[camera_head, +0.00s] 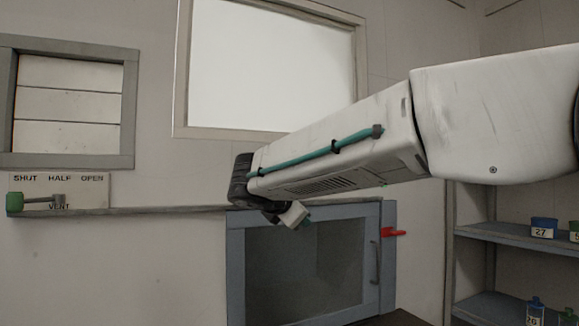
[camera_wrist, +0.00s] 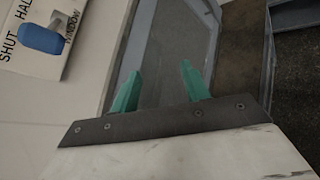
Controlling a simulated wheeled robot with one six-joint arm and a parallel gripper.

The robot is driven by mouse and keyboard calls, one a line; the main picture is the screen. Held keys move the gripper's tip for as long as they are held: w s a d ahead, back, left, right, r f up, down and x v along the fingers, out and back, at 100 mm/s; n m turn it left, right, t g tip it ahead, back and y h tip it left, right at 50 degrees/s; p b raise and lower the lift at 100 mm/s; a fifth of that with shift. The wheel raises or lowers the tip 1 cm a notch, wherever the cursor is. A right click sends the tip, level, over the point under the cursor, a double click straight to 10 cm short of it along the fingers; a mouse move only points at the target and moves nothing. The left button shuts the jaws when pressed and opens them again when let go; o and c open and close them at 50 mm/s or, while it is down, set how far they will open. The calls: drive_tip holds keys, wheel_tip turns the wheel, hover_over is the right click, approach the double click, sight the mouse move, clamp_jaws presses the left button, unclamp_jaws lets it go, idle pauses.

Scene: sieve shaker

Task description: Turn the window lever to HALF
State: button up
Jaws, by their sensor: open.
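The window lever's blue knob (camera_wrist: 40,38) shows at the upper left of the wrist view, on a white plate (camera_wrist: 62,60) marked SHUT, HAL and WINDOW. The plate is cut off by the frame edge. The knob lies beside the lettering near SHUT; its exact setting I cannot tell. My gripper (camera_wrist: 160,68) is open and empty, with its two teal fingers apart and to the right of the plate, not touching the knob. In the head view my arm comes in from the right, and the window lever is not visible there.
A vent lever with a green knob (camera_head: 14,202) sits on another plate (camera_head: 90,195) at the left, below a slatted vent (camera_head: 129,110). Shelves (camera_head: 480,232) with containers are at the right.

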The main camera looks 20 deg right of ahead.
drive_tip(key=w+a+r+n+t+h, duration=0.2)
drive_tip(key=w+r+n+t, duration=0.25)
drive_tip(key=r+n, duration=0.55)
drive_tip(key=shift+m, duration=0.5)
drive_tip(key=x, duration=0.5)
drive_tip(key=r+x, duration=0.1)
drive_tip(key=x, duration=0.2)
drive_tip(key=shift+d+r, duration=0.1)
drive_tip(key=shift+d, duration=0.05)
clamp_jaws()
